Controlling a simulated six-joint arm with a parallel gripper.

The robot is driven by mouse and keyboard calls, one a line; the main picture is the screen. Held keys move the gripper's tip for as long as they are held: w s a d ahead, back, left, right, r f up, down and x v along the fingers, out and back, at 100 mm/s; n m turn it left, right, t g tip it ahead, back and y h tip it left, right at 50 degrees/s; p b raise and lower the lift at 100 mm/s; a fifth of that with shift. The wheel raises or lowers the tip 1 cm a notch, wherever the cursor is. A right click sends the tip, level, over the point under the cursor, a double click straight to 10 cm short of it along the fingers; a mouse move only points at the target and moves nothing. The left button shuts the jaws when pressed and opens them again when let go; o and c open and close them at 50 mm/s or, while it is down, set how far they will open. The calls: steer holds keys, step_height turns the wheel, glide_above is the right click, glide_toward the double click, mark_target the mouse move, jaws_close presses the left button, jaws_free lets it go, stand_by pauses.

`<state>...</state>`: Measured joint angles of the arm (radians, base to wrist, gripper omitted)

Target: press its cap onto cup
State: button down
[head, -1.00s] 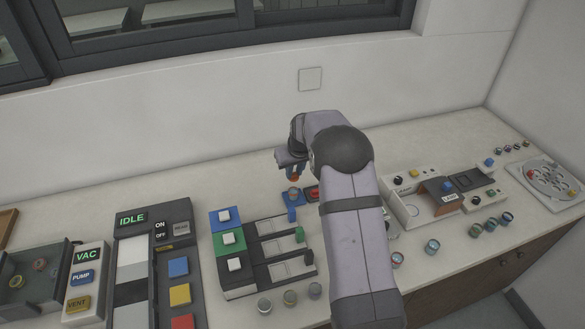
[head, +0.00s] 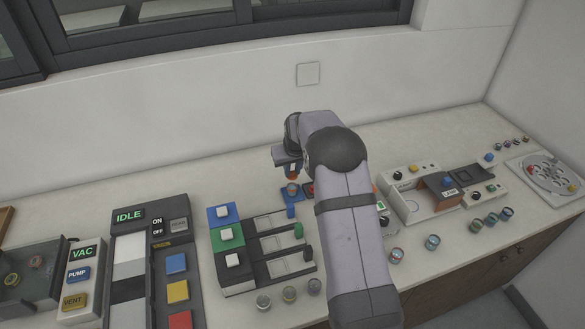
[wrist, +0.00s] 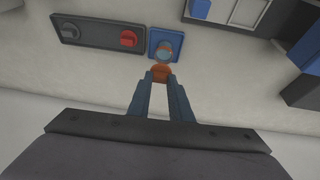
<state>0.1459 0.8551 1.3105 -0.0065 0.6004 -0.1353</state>
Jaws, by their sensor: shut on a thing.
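My gripper (wrist: 158,85) is shut on an orange cap (wrist: 161,72). The cup (wrist: 166,47) is small and clear, with a bluish inside, and sits on a blue square pad (wrist: 152,51). In the head view the cap (head: 293,179) is held by my gripper (head: 291,173) just above the cup (head: 292,189). Whether the cap touches the cup I cannot tell. In the wrist view the cap covers the near edge of the cup.
A dark plate with a red knob (wrist: 127,39) lies beside the blue pad. A slotted block with blue, green and black sections (head: 228,236) stands to the left in the head view. Several small cups (head: 288,294) stand in front of it.

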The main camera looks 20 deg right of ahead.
mark_target(292, 178)
steer(key=shift+f+b, duration=1.15)
steer(key=shift+f, duration=0.85)
steer(key=shift+f, duration=0.2)
stand_by(0.8)
steer(key=c, duration=1)
jaws_free()
steer(key=shift+c, duration=0.2)
steer(key=shift+r, duration=0.2)
steer(key=shift+r+p, duration=2.15)
steer(key=shift+r, duration=1.2)
jaws_close()
